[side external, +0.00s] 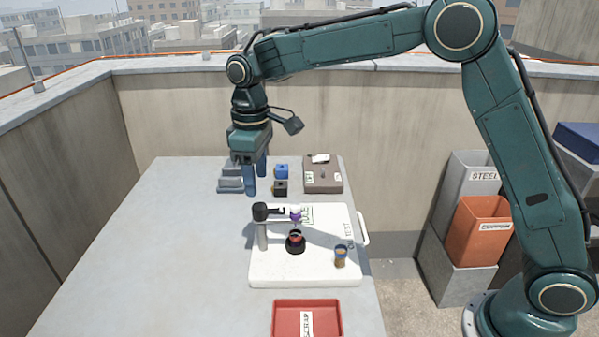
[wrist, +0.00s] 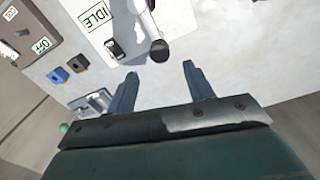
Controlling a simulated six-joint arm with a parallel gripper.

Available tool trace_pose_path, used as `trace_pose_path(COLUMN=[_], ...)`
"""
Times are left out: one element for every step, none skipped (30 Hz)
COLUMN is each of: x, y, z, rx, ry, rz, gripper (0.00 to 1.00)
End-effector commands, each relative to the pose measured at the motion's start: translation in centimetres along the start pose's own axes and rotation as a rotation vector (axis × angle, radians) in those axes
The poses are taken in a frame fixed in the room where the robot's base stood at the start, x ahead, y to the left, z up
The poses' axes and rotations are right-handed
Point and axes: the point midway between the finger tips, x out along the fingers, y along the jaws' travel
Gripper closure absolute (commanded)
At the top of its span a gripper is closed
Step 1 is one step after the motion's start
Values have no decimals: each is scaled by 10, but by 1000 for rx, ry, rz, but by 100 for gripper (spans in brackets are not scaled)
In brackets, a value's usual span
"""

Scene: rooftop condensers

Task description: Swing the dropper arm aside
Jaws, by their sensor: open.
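The dropper arm (side external: 275,210) stands on a white board (side external: 260,275). It has a grey post, a black head (side external: 260,211) and a short arm reaching right to a purple dropper (side external: 295,215) over a black cup with red inside (side external: 295,242). My gripper (side external: 256,180) is open and empty, pointing down behind and slightly left of the post, apart from it. In the wrist view, a dark rounded end (wrist: 159,51), apparently the dropper arm's head, appears just beyond and between my open fingertips (wrist: 160,70). The dropper tip is not clear there.
A blue block (side external: 281,170), a dark block (side external: 280,188) and a brown box (side external: 323,180) lie right of my gripper. A grey stepped holder (side external: 230,182) is close beside it. A small blue-rimmed cup (side external: 341,256) stands on the board. A red tray (side external: 285,326) is in front. The table's left is clear.

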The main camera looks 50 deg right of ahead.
Motion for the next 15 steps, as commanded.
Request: trace_pose_path(x=[9,13,19,24,29,35,39,43,48,52,56,60,63,65,68], y=[0,0,0,0,0,0,0,0,0,0,0,0,0,0,0], z=[0,0,1,1,0,0,0,0,1,1,0,0,0,0,0], rx=[0,0,0,0,0,0,0,0,0,0,0,0,0,0,0], ry=[-2,-3,-2,-3,-3,-3,-3,-2,-2,-2,-2,-2,-2,-1,-1], rz=[-1,-1,-1,-1,-1,-1,-1,-1,-1,-1,0,-1,0,0,0], gripper=[48,48,48,48,48,48,48,48,48,48,48,48,48,48,48])
